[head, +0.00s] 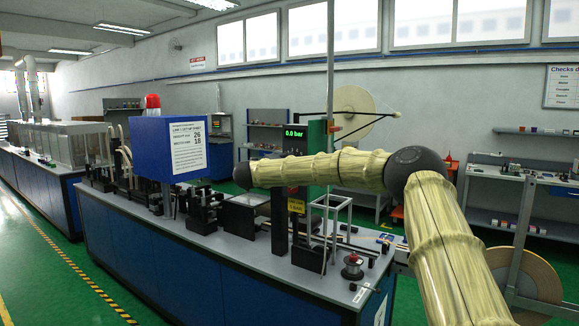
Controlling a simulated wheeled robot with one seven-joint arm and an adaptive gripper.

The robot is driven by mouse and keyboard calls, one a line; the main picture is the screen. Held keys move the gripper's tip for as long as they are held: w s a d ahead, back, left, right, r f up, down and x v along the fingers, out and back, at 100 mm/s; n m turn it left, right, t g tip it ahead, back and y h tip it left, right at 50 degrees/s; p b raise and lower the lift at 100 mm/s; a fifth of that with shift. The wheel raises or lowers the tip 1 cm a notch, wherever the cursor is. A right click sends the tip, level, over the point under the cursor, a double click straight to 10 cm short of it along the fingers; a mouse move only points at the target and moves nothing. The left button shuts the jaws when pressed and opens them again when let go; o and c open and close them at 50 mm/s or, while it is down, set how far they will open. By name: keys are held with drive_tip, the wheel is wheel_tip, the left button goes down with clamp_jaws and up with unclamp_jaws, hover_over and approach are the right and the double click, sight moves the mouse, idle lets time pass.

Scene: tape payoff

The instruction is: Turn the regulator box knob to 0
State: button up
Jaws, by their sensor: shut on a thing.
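The regulator box stands on the bench near the middle of the head view, with a green display (294,139) on top that reads 0.0 bar. A yellow label (296,206) shows lower down on it. My forearm crosses in front of the box between display and label, ending at a dark wrist joint to its left. The knob is not visible; the arm may cover it. My gripper cannot be made out, so its contact with the knob cannot be told.
A blue box with a white notice (188,147) and a red lamp (152,102) stand left of the wrist. A thin-framed stand (331,222) and a small red-topped spool (352,266) are right of the box. A large reel (354,112) is behind.

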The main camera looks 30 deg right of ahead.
drive_tip(key=shift+d, duration=0.1)
idle(0.3)
drive_tip(key=o, duration=1)
drive_tip(key=shift+d, duration=0.15)
drive_tip(key=shift+o, duration=0.2)
drive_tip(key=v, duration=1.2)
drive_tip(key=shift+f, duration=0.15)
